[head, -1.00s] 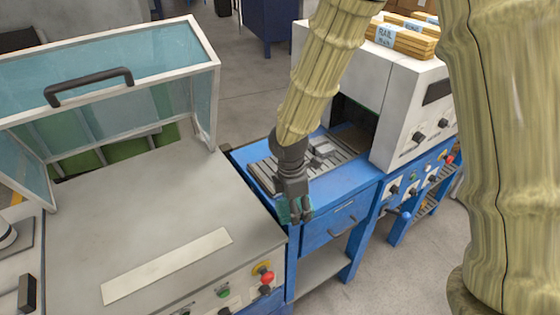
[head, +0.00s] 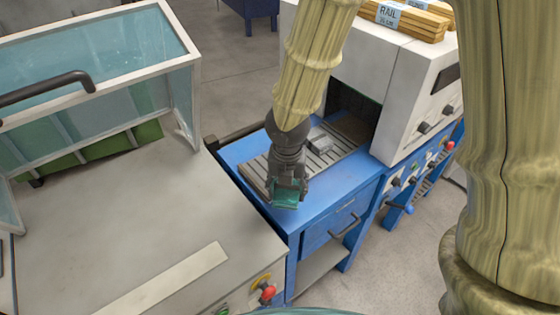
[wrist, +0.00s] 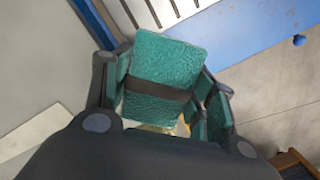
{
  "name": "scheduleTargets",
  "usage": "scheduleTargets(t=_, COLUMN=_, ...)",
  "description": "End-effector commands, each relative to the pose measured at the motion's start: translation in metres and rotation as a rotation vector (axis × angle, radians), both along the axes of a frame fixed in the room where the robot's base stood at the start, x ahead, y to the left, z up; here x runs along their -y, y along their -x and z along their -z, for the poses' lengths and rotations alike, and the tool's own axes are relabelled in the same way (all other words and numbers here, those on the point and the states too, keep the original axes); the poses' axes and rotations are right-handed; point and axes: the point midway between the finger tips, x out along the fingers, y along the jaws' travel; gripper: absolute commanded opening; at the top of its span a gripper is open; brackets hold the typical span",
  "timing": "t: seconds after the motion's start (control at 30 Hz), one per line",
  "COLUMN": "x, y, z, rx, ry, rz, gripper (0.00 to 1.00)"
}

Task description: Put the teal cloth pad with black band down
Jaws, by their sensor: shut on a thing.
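The teal cloth pad with black band (wrist: 163,65) is between the fingers of my gripper (wrist: 160,95) in the wrist view, its dark band running across the middle. In the head view my gripper (head: 287,192) points down over the front left corner of the blue machine table (head: 310,216), shut on the pad (head: 286,196). I cannot tell how high the pad is above the table, or whether it touches it.
A slatted metal bed (head: 322,150) with a small grey block (head: 320,141) lies behind my gripper, leading into a white machine (head: 350,50). The grey worktop (head: 110,220) on the left is mostly clear, with a pale strip and a red button (head: 268,293) near its edge.

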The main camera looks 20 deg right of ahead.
Motion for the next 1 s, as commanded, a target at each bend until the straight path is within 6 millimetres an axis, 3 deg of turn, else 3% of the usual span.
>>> scheduleTargets(t=0.6, x=0.024, y=-0.119, z=0.009, rx=0.0, ry=-0.001, rz=0.008, gripper=0.26)
scheduleTargets(t=0.77, x=0.026, y=-0.132, z=0.011, rx=0.001, ry=-0.002, rz=0.007, gripper=0.26)
scheduleTargets(t=1.0, x=0.026, y=-0.133, z=0.022, rx=-0.003, ry=0.001, rz=0.005, gripper=0.26)
